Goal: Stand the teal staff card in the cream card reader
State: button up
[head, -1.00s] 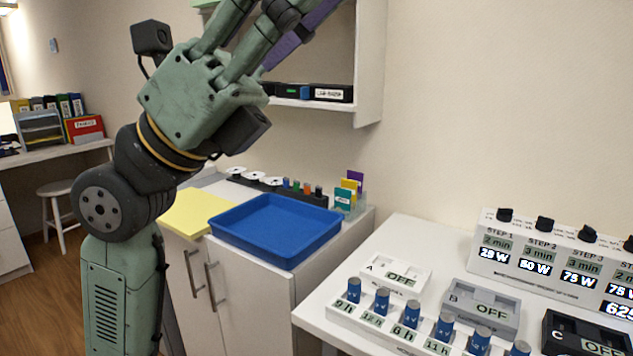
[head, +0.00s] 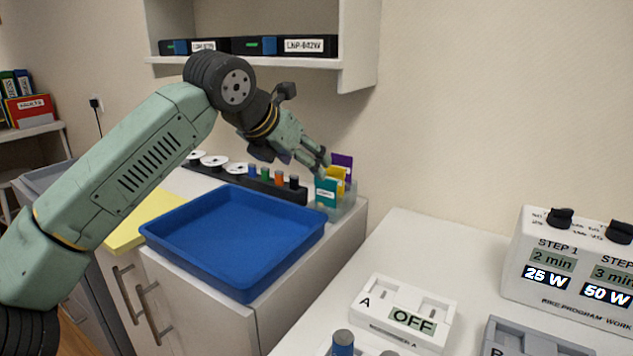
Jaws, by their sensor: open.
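The teal card (head: 326,193) stands upright in a clear holder (head: 346,208) at the back right of the cabinet top, in front of a yellow card (head: 337,176) and a purple card (head: 344,163). My gripper (head: 323,168) is open, with its fingers pointing down and right, just above the top of the teal card. I cannot tell whether a finger touches a card. An off-white unit marked A (head: 377,291), with slots in its top and a display reading OFF, lies on the white table at the right; it looks like the cream card reader.
A blue tray (head: 240,283) sits left of the holder. Behind it is a black rack (head: 262,185) with coloured pegs. A grey unit B (head: 510,342) and a control box (head: 575,290) stand at the right.

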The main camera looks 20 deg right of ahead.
aim_at(325, 182)
jog(key=b+x, duration=0.2)
jog(key=x, duration=0.7)
jog(key=shift+d+f, duration=0.25)
jog(key=shift+d, duration=0.05)
jog(key=c, duration=0.6)
notch_tip(325, 182, up, 5)
jog(key=p, duration=0.3)
dwell(0.6)
